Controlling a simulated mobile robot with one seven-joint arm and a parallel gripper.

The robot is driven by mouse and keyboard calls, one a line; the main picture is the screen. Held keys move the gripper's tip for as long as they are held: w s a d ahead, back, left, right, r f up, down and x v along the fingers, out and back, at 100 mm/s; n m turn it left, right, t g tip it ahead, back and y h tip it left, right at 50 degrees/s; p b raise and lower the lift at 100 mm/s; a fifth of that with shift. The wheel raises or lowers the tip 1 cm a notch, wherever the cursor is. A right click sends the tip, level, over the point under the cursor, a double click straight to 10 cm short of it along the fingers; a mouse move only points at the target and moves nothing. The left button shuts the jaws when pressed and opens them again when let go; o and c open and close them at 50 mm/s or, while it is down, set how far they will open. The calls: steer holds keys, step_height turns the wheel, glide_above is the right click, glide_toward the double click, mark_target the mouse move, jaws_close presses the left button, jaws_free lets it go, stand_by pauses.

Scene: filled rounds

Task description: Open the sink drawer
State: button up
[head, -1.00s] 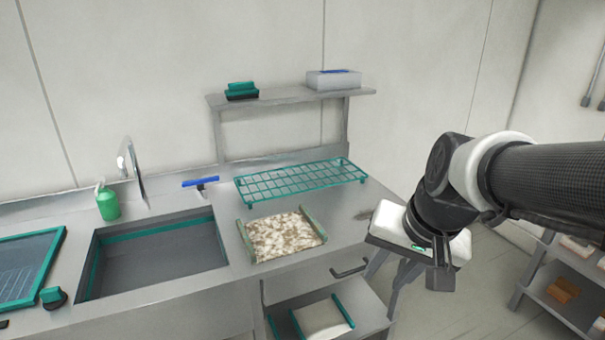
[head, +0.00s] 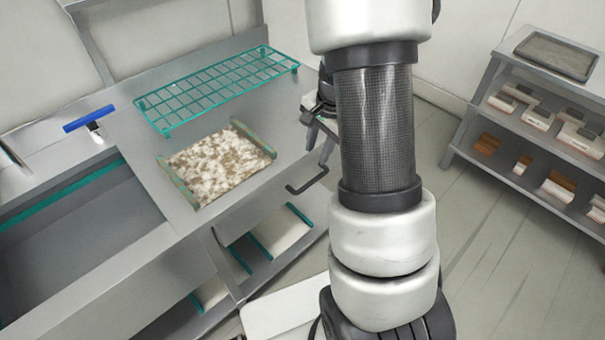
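The sink drawer front (head: 264,214) is a grey panel under the counter edge, right of the sink, and looks closed. Its dark bar handle (head: 306,181) sticks out from the front near the right end of the counter. My gripper (head: 317,146) is just above and behind the handle in the picture, beside the counter's right end, pointing down. Its fingers look apart with nothing between them, and part of it is hidden behind my own arm. I cannot tell how far it is from the handle in depth.
The sink basin (head: 85,225) is at left. A speckled board (head: 218,163) and a green wire rack (head: 217,86) lie on the counter. A lower shelf (head: 283,243) holds green-edged items. A shelf unit (head: 480,118) stands at right, with clear floor (head: 490,240) before it.

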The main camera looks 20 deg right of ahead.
mark_target(308, 185)
steer(key=w+f, duration=0.1)
steer(key=f, duration=0.4)
steer(key=w+f+b, duration=0.1)
steer(key=f, duration=0.4)
steer(key=w+a+f, duration=0.1)
steer(key=f, duration=0.4)
steer(key=shift+f+b, duration=0.25)
steer(key=shift+b, duration=0.15)
jaws_close()
